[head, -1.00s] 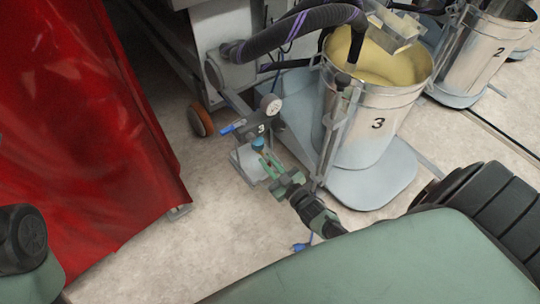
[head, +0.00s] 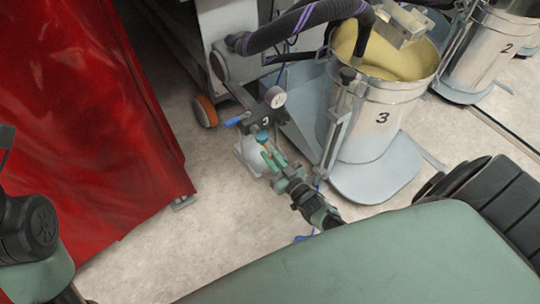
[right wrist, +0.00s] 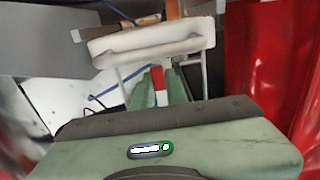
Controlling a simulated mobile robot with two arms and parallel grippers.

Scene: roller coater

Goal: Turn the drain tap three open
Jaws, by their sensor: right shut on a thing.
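The drain tap assembly marked 3 (head: 264,117) stands low beside the bin marked 3, with a round gauge on top and a blue lever (head: 236,119) at its left. A teal-blue cap (head: 262,136) sits just below it. My right gripper (head: 268,155) reaches up from the lower right, its green fingertips at this cap. In the right wrist view the fingers (right wrist: 160,88) are closed around a narrow red and white piece (right wrist: 160,92), apparently the tap handle. The fingers hide part of the tap. Of my left arm only links show at the left edge; its gripper is out of view.
A white container (head: 247,157) is under the tap. A red curtain (head: 85,130) hangs at left. An orange wheel (head: 205,111) is behind. Floor between is clear.

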